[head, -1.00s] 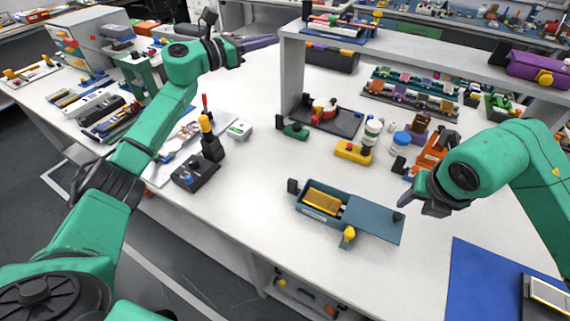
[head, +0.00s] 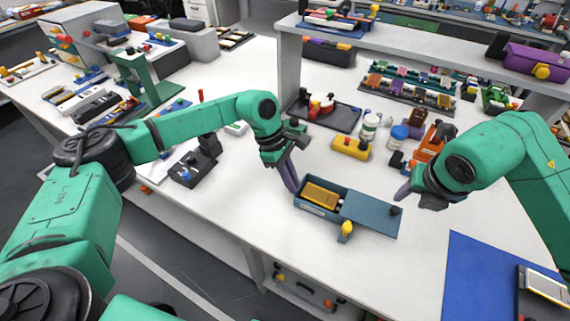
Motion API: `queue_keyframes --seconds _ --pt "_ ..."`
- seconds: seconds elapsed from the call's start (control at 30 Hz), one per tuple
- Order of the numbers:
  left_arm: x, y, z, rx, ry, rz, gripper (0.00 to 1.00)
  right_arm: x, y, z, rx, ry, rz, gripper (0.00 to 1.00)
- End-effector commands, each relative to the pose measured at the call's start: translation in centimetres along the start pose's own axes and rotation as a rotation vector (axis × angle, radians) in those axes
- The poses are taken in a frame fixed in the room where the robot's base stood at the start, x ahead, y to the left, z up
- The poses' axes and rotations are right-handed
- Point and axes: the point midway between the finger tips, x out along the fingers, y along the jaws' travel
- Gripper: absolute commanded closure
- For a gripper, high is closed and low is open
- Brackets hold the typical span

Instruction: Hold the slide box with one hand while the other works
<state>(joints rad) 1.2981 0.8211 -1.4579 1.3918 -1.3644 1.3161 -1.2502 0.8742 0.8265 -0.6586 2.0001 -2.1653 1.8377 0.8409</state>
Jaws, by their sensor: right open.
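The slide box (head: 320,211) is a blue-grey tray on the white table, with its flat lid (head: 371,212) slid out to the right. A yellow block (head: 320,195) shows inside the uncovered left part. A dark knob stands on the lid's right end, and a yellow knob (head: 346,228) sits at the box's front side. My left gripper (head: 291,183) points down at the box's left end; its fingers overlap in view, so I cannot tell its opening or contact. My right gripper (head: 413,196) is open and empty, just right of the lid's knob end.
A blue mat (head: 480,275) with a dark device lies at the front right. Behind the box stand a yellow block (head: 351,147), white and blue jars, and an orange device (head: 429,145). A white shelf (head: 430,50) spans the back. The table in front of the box is clear.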

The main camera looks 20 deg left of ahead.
Motion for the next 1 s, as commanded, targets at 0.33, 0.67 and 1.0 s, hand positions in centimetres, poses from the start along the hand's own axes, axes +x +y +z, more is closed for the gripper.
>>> queue_keyframes --seconds 0.33,0.67,1.0 --pt "7.0 0.0 0.0 0.0 -0.002 0.001 0.88 0.0 0.0 0.0 0.0 0.0 0.0 0.5" --pt "7.6 0.1 0.0 0.0 -0.001 0.002 0.91 0.0 0.0 0.0 0.0 0.0 0.0 0.5" --pt "7.6 0.1 0.0 -0.001 -0.002 0.003 1.0 0.0 0.0 0.0 0.0 0.0 0.0 0.5"
